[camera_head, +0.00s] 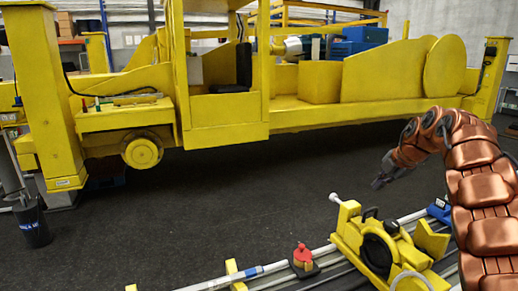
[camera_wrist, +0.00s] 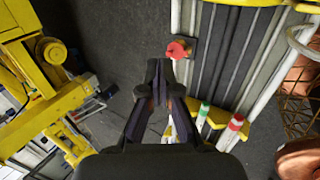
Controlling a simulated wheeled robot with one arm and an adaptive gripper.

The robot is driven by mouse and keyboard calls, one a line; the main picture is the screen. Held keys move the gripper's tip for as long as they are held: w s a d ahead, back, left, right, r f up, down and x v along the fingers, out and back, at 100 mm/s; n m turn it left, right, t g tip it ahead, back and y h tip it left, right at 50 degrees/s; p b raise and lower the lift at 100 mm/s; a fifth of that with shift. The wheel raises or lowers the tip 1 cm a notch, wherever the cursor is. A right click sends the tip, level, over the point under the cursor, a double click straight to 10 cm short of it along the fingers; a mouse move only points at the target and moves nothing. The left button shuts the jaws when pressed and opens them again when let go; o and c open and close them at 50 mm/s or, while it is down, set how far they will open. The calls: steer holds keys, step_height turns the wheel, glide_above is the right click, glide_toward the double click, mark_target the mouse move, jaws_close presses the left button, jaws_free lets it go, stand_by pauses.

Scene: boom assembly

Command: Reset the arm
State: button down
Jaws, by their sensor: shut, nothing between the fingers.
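My copper-coloured arm (camera_head: 480,175) comes in from the right in the head view and bends over to the left. My gripper (camera_head: 381,182) hangs above the dark floor, beyond the yellow mechanism on the rail bench. In the wrist view my gripper (camera_wrist: 157,68) points away from the camera, its dark fingers together at the tips. Nothing shows between the fingers.
A large yellow machine (camera_head: 225,118) stands behind. A bench with rails holds a yellow mechanism (camera_head: 347,228) and a red knob (camera_head: 302,254); the red knob shows in the wrist view (camera_wrist: 178,50). A dark bin (camera_head: 32,225) stands left. Open floor (camera_head: 230,195) lies between.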

steer(key=w+a+r+m+t, duration=0.1)
steer(key=w+a+r+t, duration=0.2)
steer(key=r, duration=0.4)
steer(key=w+a+r+m+t+y, duration=0.1)
steer(key=w+a+r+t, duration=0.15)
steer(key=r, duration=0.35)
steer(key=w+a+r+t, duration=0.2)
steer(key=r+t, duration=0.1)
steer(key=r, duration=0.4)
steer(key=s+d+r+m+t+h+b, duration=0.1)
steer(key=s+d+r+m+t+h, duration=0.3)
steer(key=s+d+r+m+h, duration=0.5)
steer(key=s+d+f+m+g+h, duration=0.4)
steer(key=s+f+m, duration=0.25)
steer(key=m, duration=0.25)
steer(key=s+a+f+m+g+y, duration=0.2)
steer(key=s+f+m+g, duration=0.3)
steer(key=s+f, duration=1)
steer(key=s+a+f+n+g+y, duration=0.1)
steer(key=s+a+f+g+y, duration=0.2)
steer(key=s+a+f, duration=0.8)
steer(key=s+a+f+n+g+y, duration=0.1)
steer(key=s+a+f+g+y, duration=0.3)
steer(key=s, duration=1.2)
steer(key=a+f+g+b, duration=0.1)
steer(key=a+f+g, duration=0.3)
steer(key=a+f, duration=0.3)
steer(key=shift+s+f+n+y, duration=0.3)
steer(key=shift+f, duration=0.5)
